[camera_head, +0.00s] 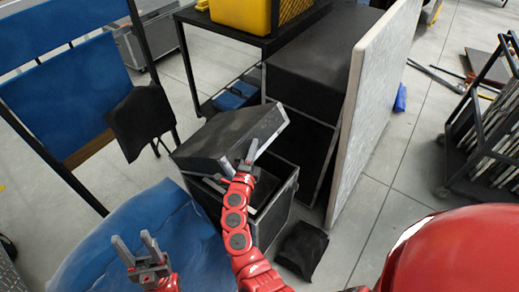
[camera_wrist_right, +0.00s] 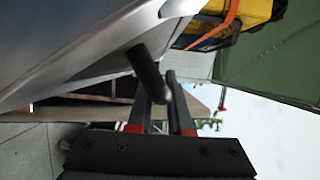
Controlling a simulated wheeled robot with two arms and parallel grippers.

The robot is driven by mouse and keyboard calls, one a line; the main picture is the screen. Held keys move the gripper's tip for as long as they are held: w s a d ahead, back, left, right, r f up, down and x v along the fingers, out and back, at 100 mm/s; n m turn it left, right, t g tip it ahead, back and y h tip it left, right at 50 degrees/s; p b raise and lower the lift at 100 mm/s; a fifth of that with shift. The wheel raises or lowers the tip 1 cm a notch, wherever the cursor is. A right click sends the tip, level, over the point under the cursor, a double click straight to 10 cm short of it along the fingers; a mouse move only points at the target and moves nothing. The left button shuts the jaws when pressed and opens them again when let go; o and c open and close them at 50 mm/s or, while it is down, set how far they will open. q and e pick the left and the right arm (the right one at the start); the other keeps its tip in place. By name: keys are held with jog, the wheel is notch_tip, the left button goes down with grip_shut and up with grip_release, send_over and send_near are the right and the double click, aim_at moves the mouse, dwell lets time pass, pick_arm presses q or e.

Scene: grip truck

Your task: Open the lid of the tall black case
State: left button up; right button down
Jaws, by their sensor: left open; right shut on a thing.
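The tall black case (camera_head: 278,208) stands on the floor near the middle of the head view. Its lid (camera_head: 215,138) is tilted up, with a dark gap between it and the case body. My right gripper (camera_head: 247,158) is at the lid's near right edge. In the right wrist view its fingers (camera_wrist_right: 163,105) are around a dark rounded bar (camera_wrist_right: 148,70) beside the lid's grey surface (camera_wrist_right: 75,40). The inside of the case is mostly hidden by the lid and my right arm. My left gripper (camera_head: 134,250) is open and empty, above a blue cushion-like object.
The blue object (camera_head: 95,265) lies at the lower left. Blue panels (camera_head: 75,95) on a dark frame stand at the left. A larger black case (camera_head: 315,65) and a pale upright board (camera_head: 375,95) stand behind on the right. A black bag (camera_head: 302,250) lies on the floor.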

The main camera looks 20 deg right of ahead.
jog(key=shift+w+a+r, duration=0.1)
jog(key=shift+w+r, duration=0.05)
jog(key=shift+r, duration=0.1)
jog(key=c, duration=0.8)
grip_release()
jog(key=shift+c, duration=0.2)
jog(key=b+v, duration=0.5)
jog(key=v, duration=1.2)
jog(key=shift+r, duration=0.1)
